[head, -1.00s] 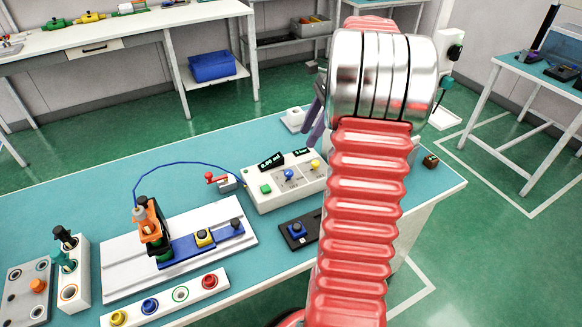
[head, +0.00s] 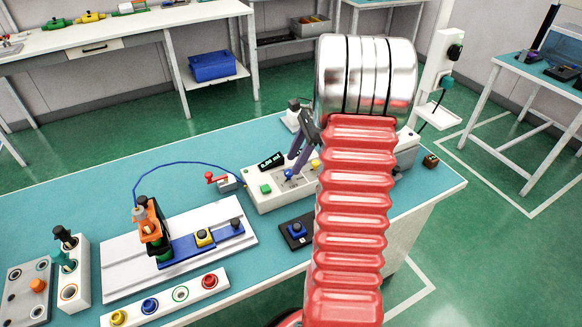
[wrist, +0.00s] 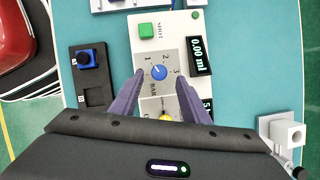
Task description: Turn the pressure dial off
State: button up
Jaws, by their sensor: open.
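The control box (head: 262,200) is cream-white and stands on the teal table. Its blue dial (head: 288,175) also shows in the wrist view (wrist: 159,72), on a grey panel marked 1, 2, 3 and BAR. A yellow knob (head: 316,165) sits beside it, partly hidden by my gripper in the wrist view. My gripper (wrist: 160,77) is open. Its two purple fingers reach to either side of the blue dial, with gaps visible; I cannot tell their height above the panel. In the head view my gripper (head: 292,168) comes down over the dial.
A green button (wrist: 147,31) and a display reading 0.00 ml (wrist: 200,55) are on the box. A black holder with a blue part (head: 297,231) stands in front. A red-handled valve (head: 217,180) with a blue hose is left. A second display is partly covered.

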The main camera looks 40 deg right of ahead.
aim_at(289, 171)
jog(key=shift+x, duration=1.75)
jog(key=shift+c, duration=0.5)
jog(key=c, duration=0.9)
jog(key=shift+a, duration=0.1)
grip_shut()
jog(key=shift+c, duration=0.3)
grip_release()
